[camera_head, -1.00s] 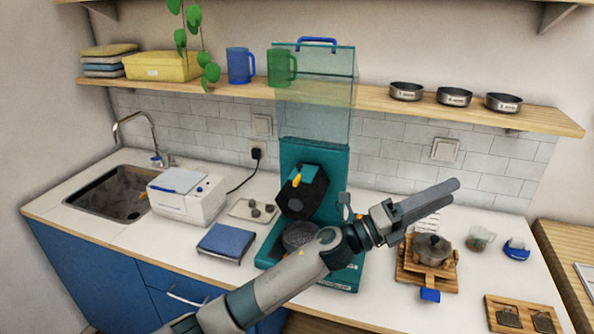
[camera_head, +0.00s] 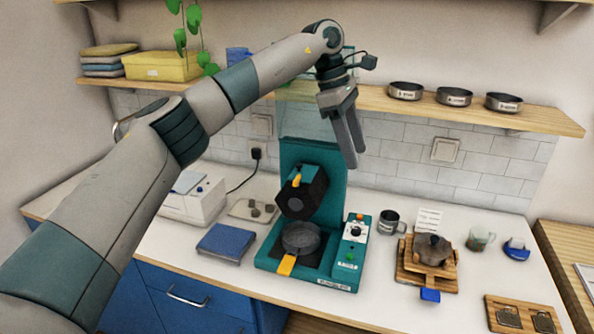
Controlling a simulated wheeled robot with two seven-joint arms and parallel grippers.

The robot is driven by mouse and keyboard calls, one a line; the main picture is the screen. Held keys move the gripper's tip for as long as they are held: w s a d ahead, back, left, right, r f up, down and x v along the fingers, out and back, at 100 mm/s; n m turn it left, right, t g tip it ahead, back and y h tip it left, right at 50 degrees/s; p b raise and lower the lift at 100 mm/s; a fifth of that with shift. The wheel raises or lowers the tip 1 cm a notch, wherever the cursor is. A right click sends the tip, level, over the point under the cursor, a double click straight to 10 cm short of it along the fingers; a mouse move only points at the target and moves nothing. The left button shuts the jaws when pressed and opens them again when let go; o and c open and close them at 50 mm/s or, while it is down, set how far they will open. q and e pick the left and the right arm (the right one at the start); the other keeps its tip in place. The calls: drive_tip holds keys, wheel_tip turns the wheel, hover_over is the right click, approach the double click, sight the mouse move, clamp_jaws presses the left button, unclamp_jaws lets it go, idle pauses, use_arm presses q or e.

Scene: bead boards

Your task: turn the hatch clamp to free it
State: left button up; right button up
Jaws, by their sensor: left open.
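A teal machine (camera_head: 315,158) stands on the counter with a black angular housing (camera_head: 303,197) on its front. An orange lever (camera_head: 296,182) sits on this housing and may be the hatch clamp; I cannot tell for certain. Below it is a round dark grey pan (camera_head: 301,238) with an orange handle (camera_head: 286,265) toward the front. My left gripper (camera_head: 354,157) hangs in the air, open and empty, pointing down, above and to the right of the housing. Its arm reaches in from the left. My right gripper is not in view.
A control panel (camera_head: 354,240) with knobs is on the machine's right side. A grey mug (camera_head: 389,222), a wooden stand with a pot (camera_head: 431,250) and a glass cup (camera_head: 480,238) stand further right. A shelf (camera_head: 440,112) with several small pans runs behind. A blue box (camera_head: 226,242) lies left.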

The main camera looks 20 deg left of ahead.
sight(297, 178)
use_arm(q)
drive_tip(key=s+a+r+n+y, duration=0.1)
drive_tip(key=a+r+y, duration=0.3)
drive_tip(key=a+r, duration=0.5)
drive_tip(key=a, duration=0.4)
drive_tip(key=shift+s+r, duration=0.25)
drive_tip(key=shift+r, duration=0.15)
drive_tip(key=shift+f, duration=0.1)
wheel_tip(297, 178, down, 17)
drive_tip(key=p, duration=0.4)
drive_tip(key=shift+d+f, duration=0.1)
drive_tip(key=shift+f, duration=0.05)
drive_tip(key=shift+c, duration=0.7)
drive_tip(key=c, duration=0.9)
